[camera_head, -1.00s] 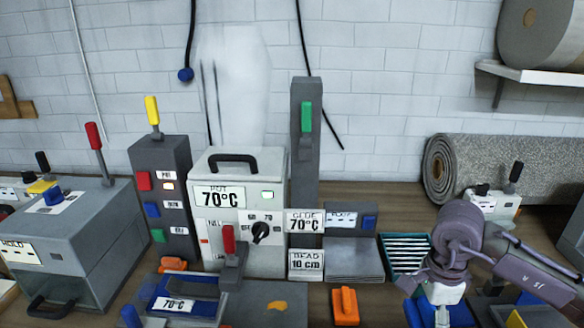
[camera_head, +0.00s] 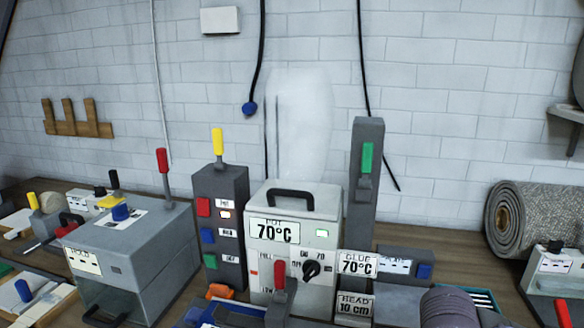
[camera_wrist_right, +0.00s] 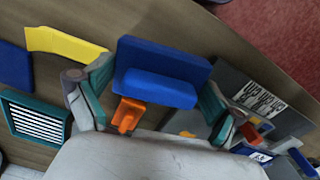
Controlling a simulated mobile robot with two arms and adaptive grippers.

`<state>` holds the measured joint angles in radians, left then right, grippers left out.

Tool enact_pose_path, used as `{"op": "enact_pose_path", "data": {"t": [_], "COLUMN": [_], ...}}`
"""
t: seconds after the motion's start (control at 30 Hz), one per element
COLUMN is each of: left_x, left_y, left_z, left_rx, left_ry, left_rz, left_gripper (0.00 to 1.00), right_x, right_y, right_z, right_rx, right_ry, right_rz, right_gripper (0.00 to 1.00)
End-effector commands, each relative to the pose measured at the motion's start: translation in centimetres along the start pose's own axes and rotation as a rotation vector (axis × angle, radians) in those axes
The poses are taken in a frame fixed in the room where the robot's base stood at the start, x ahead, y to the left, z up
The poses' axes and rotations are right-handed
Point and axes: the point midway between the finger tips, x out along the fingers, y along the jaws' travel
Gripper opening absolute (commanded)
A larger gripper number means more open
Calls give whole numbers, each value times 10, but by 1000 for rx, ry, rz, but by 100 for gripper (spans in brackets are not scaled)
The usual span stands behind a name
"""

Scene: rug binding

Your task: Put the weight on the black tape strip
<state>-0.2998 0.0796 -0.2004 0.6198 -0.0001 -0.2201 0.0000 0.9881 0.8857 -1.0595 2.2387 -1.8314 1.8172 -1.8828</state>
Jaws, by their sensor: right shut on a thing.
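My right gripper (camera_wrist_right: 155,88) shows in the right wrist view, its two green-padded fingers on either side of a blue block with a raised bar (camera_wrist_right: 165,62). The block looks like the weight, and the gripper is shut on it. In the head view only a mauve part of my right arm shows at the bottom edge; the gripper is out of frame. I cannot make out the black tape strip in either view. My left gripper is not in view.
In the head view, the glue pot (camera_head: 292,240) stands mid-bench beside a dark switch box (camera_head: 221,225) and a tall grey post (camera_head: 366,190). A grey box (camera_head: 135,255) is at left. A rug roll (camera_head: 535,222) lies at right. The wrist view shows a slatted tray (camera_wrist_right: 36,118) and yellow piece (camera_wrist_right: 65,45).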

Motion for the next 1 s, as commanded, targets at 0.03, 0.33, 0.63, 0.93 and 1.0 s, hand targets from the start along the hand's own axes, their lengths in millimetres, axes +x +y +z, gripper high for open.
{"op": "enact_pose_path", "data": {"t": [0.03,0.33,0.63,0.93,1.0], "left_x": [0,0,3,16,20], "left_y": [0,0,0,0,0], "left_z": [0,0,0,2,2], "left_rx": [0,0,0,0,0], "left_ry": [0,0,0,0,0], "left_rz": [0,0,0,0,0], "left_gripper": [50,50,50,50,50], "right_x": [-2,-1,0,2,1], "right_y": [-1,-2,8,66,86], "right_z": [0,0,-6,-34,-41], "right_rx": [-21,-34,76,666,850], "right_ry": [6,4,1,-6,-7], "right_rz": [0,-1,2,7,8], "right_gripper": [24,24,24,24,24]}}
